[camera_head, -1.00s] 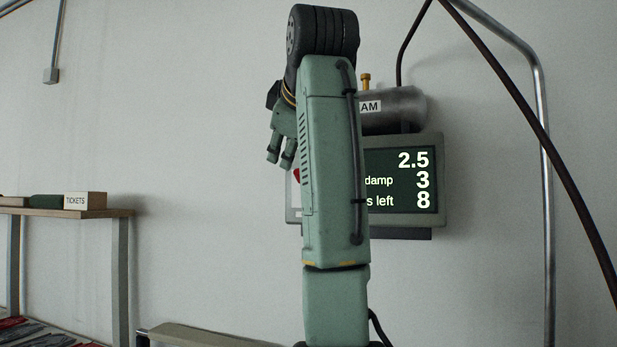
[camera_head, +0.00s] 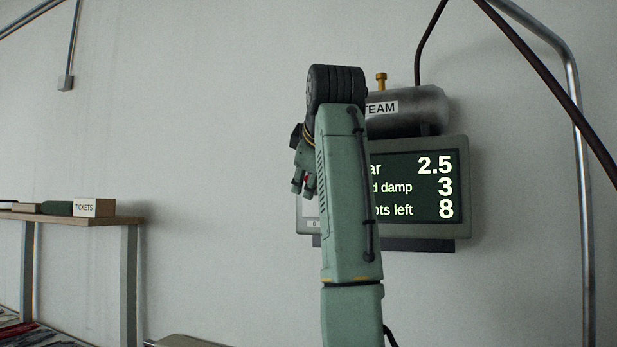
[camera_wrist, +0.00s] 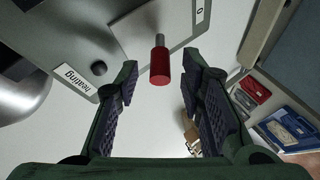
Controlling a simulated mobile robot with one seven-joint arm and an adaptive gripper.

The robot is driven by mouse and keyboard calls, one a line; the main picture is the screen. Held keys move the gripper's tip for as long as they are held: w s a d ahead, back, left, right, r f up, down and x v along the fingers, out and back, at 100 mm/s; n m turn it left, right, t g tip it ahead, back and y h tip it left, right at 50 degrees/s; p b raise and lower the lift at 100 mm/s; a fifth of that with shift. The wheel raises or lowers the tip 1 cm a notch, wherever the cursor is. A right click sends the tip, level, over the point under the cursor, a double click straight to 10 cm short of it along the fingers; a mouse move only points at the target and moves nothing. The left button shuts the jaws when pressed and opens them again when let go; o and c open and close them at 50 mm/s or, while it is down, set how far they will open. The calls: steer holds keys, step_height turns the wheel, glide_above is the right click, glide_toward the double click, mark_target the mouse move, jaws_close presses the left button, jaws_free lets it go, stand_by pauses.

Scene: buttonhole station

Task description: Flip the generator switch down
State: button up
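In the wrist view a red-handled switch lever (camera_wrist: 160,64) on a metal stem sticks out from a grey panel (camera_wrist: 105,20). My gripper (camera_wrist: 160,80) is open, with one finger on each side of the lever and visible gaps to both. In the head view my gripper (camera_head: 303,190) is in front of the left part of the generator's display box (camera_head: 464,190). Only a small red patch of the lever shows there; my fingers and arm hide the rest.
A steel cylinder labelled steam (camera_head: 415,108) sits above the display. A dark knob (camera_wrist: 99,68) and a "heating" label (camera_wrist: 76,78) are beside the lever. A shelf (camera_head: 75,219) with a tickets box (camera_head: 94,208) stands at left.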

steer(key=shift+w+f, duration=0.25)
steer(key=shift+w, duration=0.25)
steer(key=shift+c, duration=0.2)
jaws_close()
stand_by(0.4)
